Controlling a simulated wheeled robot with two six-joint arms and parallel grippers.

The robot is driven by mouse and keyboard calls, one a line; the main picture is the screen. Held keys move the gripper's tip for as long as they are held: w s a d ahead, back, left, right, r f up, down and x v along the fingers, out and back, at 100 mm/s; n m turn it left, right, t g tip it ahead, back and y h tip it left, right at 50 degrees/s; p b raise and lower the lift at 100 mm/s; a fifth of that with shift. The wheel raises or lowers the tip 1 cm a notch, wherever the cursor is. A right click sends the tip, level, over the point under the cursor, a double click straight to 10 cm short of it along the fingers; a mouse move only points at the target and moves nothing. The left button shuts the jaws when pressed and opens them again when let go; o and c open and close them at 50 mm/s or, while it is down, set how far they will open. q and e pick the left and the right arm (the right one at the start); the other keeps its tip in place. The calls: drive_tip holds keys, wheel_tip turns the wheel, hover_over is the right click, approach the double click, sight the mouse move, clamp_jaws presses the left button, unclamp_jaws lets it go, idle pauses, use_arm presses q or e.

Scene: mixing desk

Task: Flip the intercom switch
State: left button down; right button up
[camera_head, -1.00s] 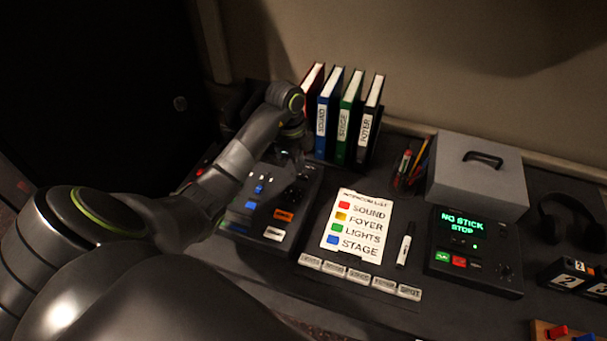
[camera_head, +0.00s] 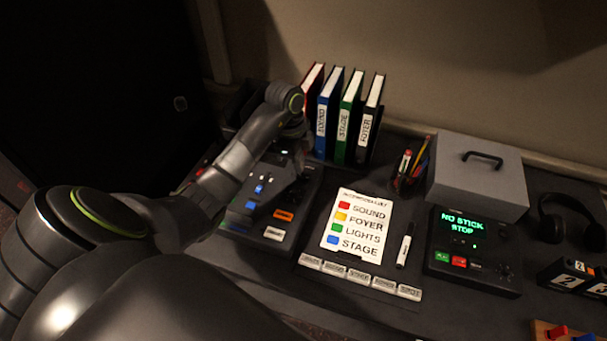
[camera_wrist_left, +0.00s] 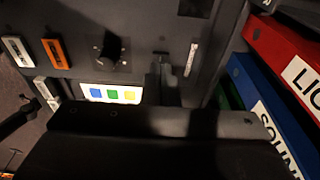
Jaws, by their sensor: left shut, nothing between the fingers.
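The dark console (camera_head: 247,212) stands at the left of the desk, with blue controls, an orange label (camera_head: 283,214) and a white label. My left gripper (camera_head: 298,178) is over the back right part of the console, shut and empty. In the left wrist view its fingers (camera_wrist_left: 165,80) show near a black switch or knob (camera_wrist_left: 110,52) beside the orange label; whether they touch anything is unclear. The intercom list card (camera_head: 357,225) lies right of the console, with red, yellow, green and blue marks. My right gripper is not in view.
Several binders (camera_head: 343,120) stand upright close behind my left gripper. A pen holder (camera_head: 408,172), a grey box (camera_head: 475,170) and a panel reading "NO STICK STOP" (camera_head: 470,255) are at the right. A marker (camera_head: 404,247) lies beside the card.

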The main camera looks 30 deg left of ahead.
use_arm(q)
drive_tip(key=shift+f+b, duration=0.6)
drive_tip(key=shift+f, duration=0.25)
idle(0.6)
wheel_tip(320, 180, up, 7)
drive_tip(key=p, duration=0.6)
drive_tip(key=shift+r+p, duration=0.1)
drive_tip(key=shift+p, duration=0.3)
idle(0.3)
